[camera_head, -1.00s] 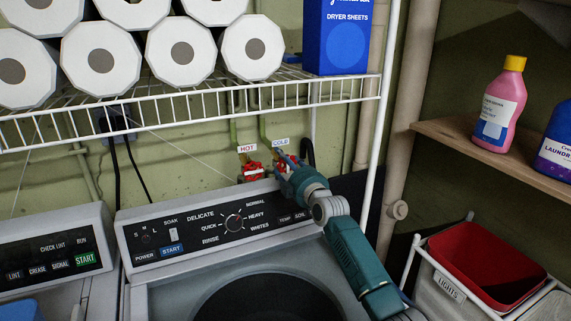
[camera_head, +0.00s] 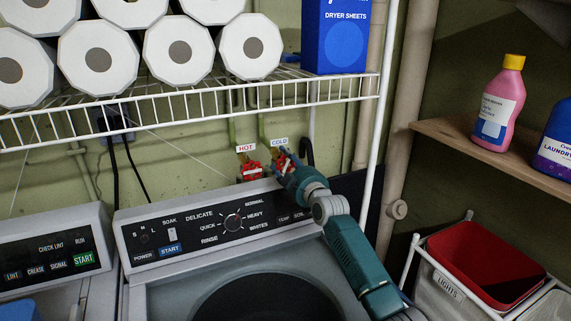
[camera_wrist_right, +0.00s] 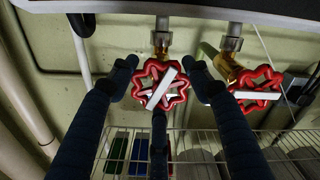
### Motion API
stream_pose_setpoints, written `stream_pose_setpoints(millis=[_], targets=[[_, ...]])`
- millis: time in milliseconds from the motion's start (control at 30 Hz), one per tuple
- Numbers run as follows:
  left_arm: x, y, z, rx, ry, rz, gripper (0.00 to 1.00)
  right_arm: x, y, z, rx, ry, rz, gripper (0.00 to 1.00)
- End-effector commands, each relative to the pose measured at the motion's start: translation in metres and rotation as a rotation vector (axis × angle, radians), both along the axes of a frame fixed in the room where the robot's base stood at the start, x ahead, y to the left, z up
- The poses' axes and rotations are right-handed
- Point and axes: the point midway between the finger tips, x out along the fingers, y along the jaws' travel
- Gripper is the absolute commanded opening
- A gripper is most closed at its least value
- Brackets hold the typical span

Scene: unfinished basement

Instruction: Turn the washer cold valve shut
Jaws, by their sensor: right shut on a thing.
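The cold valve (camera_head: 283,161) has a red handwheel with a pale bar across it, under the COLD label (camera_head: 279,142) on the back wall. My right gripper (camera_head: 287,166) reaches over the washer panel to this valve and partly hides it in the head view. My left gripper is not in view.
The hot valve (camera_head: 251,171) is close on the left and shows beside a finger in the wrist view (camera_wrist_right: 258,92). The washer panel (camera_head: 220,225) is just below. A wire shelf (camera_head: 200,108) with paper rolls and a dryer sheets box (camera_head: 335,40) hangs above.

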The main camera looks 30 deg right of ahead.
Motion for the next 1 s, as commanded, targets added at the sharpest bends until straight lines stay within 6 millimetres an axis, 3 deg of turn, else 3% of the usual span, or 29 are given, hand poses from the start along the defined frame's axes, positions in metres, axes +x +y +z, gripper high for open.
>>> stream_pose_setpoints(millis=[1000], targets=[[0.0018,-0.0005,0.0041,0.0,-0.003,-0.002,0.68,0.0005,-0.0016,0.0058,0.936,-0.063,0.003,0.22]])
